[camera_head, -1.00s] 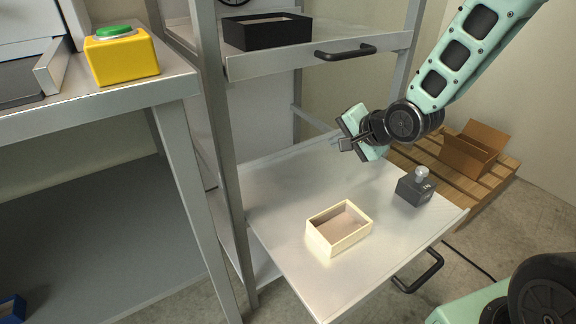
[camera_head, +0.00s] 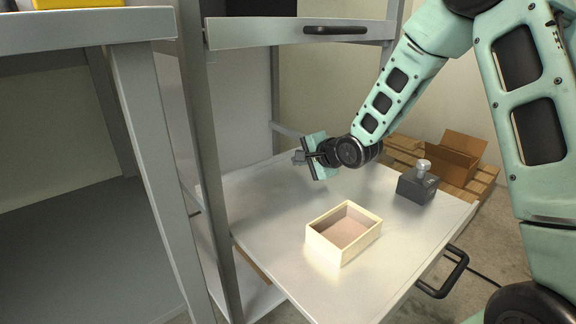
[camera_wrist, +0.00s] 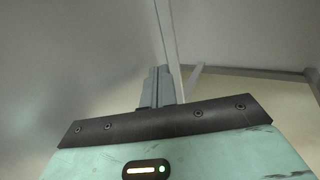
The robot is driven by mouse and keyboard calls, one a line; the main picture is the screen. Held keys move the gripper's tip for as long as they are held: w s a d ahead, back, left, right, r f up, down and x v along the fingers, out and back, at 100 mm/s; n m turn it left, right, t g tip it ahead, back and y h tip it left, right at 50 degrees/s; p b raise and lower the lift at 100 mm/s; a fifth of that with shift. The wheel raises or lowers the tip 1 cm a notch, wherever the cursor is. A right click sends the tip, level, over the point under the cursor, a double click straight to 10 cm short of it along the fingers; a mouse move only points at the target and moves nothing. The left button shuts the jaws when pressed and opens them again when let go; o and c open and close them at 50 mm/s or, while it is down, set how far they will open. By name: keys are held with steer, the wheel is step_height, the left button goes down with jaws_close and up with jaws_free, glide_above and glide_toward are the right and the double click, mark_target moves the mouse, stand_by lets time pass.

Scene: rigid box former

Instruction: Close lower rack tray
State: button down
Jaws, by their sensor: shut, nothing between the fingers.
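The lower rack tray (camera_head: 270,205) is pulled out of the rack as a light grey shelf, with a black handle (camera_head: 446,274) on its front edge. A cream open box (camera_head: 344,233) sits on its middle. A dark grey block with a pale knob (camera_head: 417,184) stands near its right side. My gripper (camera_head: 299,158) is shut and empty above the rear part of the tray, apart from the handle. In the wrist view the closed fingers (camera_wrist: 160,88) point toward a blurred grey surface and a thin upright edge.
The upper rack tray (camera_head: 250,34) with its black handle (camera_head: 335,30) is above. A rack post (camera_head: 207,150) stands left of the lower tray, beside a grey workbench (camera_head: 85,30). A cardboard box (camera_head: 455,155) on a wooden pallet (camera_head: 402,145) lies behind, right.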

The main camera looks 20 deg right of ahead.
mark_target(281, 157)
steer(key=w, duration=0.1)
steer(key=w+b, duration=0.1)
steer(key=w+a+f+b, duration=0.1)
steer(key=shift+w+a, duration=0.1)
steer(key=shift+w, duration=0.25)
steer(key=shift+w+a+r, duration=0.1)
steer(key=shift+w+r, duration=0.15)
steer(key=shift+w, duration=0.25)
